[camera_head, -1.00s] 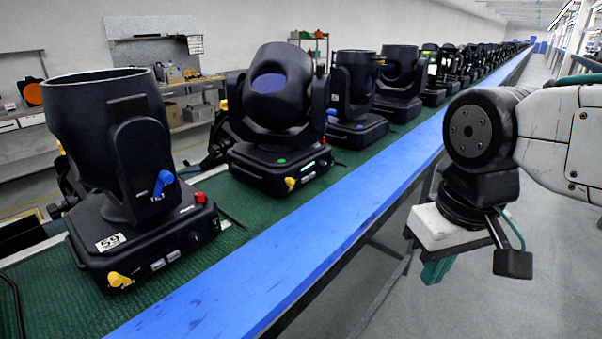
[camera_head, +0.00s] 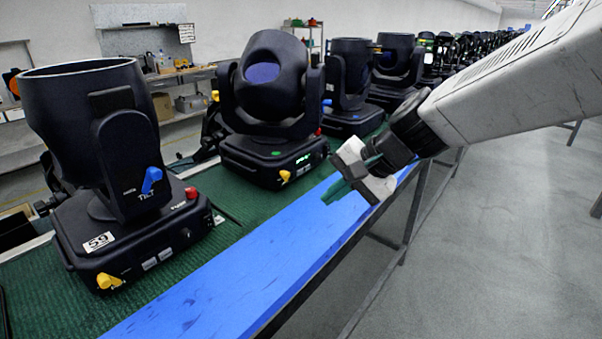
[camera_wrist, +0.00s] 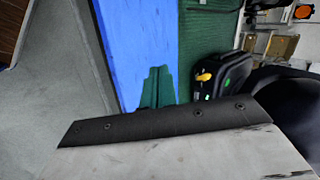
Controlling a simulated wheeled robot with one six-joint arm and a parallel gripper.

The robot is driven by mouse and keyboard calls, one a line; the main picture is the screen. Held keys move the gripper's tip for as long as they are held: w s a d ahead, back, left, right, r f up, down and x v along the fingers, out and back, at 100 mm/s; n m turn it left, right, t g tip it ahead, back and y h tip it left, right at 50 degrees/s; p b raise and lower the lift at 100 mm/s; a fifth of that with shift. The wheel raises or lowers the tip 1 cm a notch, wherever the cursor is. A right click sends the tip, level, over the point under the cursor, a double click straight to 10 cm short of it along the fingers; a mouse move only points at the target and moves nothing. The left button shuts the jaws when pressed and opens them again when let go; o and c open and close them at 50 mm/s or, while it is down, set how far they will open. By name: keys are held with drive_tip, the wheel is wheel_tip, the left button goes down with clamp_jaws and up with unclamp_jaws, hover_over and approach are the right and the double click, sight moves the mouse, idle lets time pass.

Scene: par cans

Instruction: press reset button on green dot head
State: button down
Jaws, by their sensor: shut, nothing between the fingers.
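The green dot head (camera_head: 270,85) is a black moving head, second along the green belt, with a green dot (camera_head: 276,153) on its base. Its base has a yellow lever and a lit green display (camera_head: 303,160). A small red spot, possibly its reset button, shows at the base's right end (camera_head: 317,131). My gripper (camera_head: 341,190) has green fingers, shut and empty, over the blue rail to the right of this base and apart from it. The fingers also show in the wrist view (camera_wrist: 157,90), with part of a black base (camera_wrist: 222,75) to their right.
A nearer head labelled 59 (camera_head: 90,100) stands at the left, with a red button (camera_head: 191,193) and a blue lever. More heads line the belt behind. The blue rail (camera_head: 240,270) edges the belt. Grey floor at the right is clear.

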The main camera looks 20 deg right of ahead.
sight(300, 172)
drive_tip(key=w+d+f+m, duration=0.1)
drive_tip(key=w+m, duration=0.1)
drive_tip(key=w, duration=0.1)
drive_tip(key=w+d+f+m+t, duration=0.1)
drive_tip(key=w+m, duration=0.1)
drive_tip(key=w, duration=0.1)
drive_tip(key=w+d+f+m+t, duration=0.1)
drive_tip(key=w, duration=0.1)
drive_tip(key=shift+w+d+f+m+h, duration=0.1)
drive_tip(key=shift+w+f+m+h, duration=0.2)
drive_tip(key=shift+w+f+m, duration=0.1)
drive_tip(key=w+d+f+m+h, duration=0.1)
drive_tip(key=w+d+f+m, duration=0.1)
drive_tip(key=w+d+f+m+t, duration=0.1)
drive_tip(key=w+d+f+m, duration=0.1)
drive_tip(key=shift+w+d+m+h, duration=0.15)
drive_tip(key=shift+w+m+h, duration=0.2)
drive_tip(key=shift+m+h, duration=0.05)
drive_tip(key=shift+w, duration=0.1)
drive_tip(key=shift+w+a, duration=0.9)
drive_tip(key=shift+w, duration=0.25)
drive_tip(key=shift+w+a, duration=0.85)
drive_tip(key=shift+w, duration=0.3)
drive_tip(key=shift+w+a, duration=0.9)
drive_tip(key=shift+w, duration=0.25)
drive_tip(key=shift+w+a, duration=0.25)
drive_tip(key=shift+w, duration=0.05)
